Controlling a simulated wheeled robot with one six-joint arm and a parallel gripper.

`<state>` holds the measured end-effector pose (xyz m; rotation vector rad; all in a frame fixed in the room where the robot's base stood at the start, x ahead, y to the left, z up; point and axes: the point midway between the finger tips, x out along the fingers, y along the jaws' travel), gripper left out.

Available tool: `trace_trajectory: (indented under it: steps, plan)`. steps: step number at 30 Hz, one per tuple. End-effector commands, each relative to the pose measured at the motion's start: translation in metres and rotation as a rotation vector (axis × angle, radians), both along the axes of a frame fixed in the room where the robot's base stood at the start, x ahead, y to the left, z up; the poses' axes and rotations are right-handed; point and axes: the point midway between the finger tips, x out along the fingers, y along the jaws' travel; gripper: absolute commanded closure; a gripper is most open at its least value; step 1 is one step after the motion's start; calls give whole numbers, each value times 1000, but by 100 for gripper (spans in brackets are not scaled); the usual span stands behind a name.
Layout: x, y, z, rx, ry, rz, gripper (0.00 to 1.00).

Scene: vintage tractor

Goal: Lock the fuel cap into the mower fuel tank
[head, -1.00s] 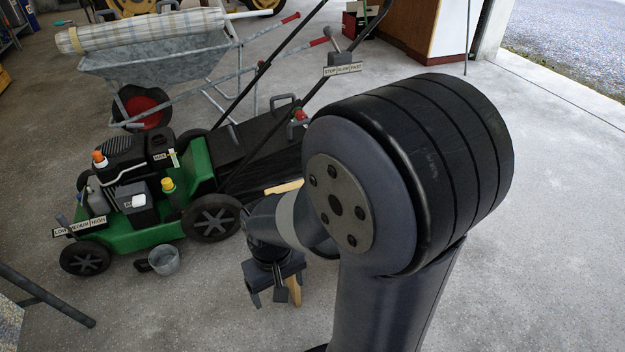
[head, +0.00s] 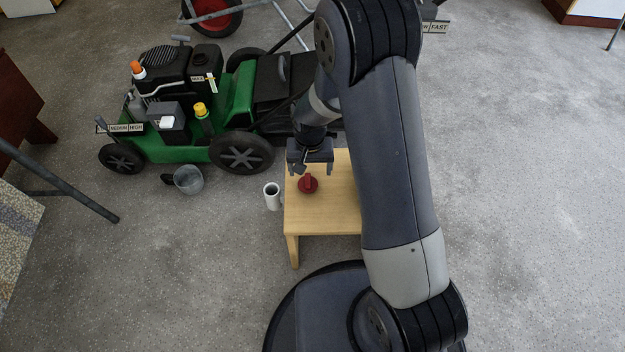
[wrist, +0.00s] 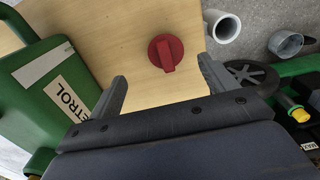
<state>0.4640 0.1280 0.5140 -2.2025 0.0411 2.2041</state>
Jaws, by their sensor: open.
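The red fuel cap (head: 308,184), round with a raised grip bar, lies on a small wooden table (head: 322,215). In the wrist view the cap (wrist: 166,53) sits just beyond and between my fingertips. My gripper (head: 311,170) is open and empty, pointing down above the table's left part, close to the cap. The green mower (head: 230,90) with a black engine stands at the back left. I cannot tell which opening is the fuel tank's.
A white hollow cylinder (head: 272,197) stands beside the table's left edge. A green petrol can (wrist: 45,85) shows at the left of the wrist view. Open concrete floor lies at the front left and right.

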Motion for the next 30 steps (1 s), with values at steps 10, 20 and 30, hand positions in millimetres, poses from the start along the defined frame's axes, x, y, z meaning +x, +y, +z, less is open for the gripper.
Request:
trace_trajectory:
  steps: [10,20,30]
  plan:
    - [2,2,-30,0,0,1,20]
    - [8,7,-71,0,0,1,20]
    - [8,7,-71,0,-1,0,31]
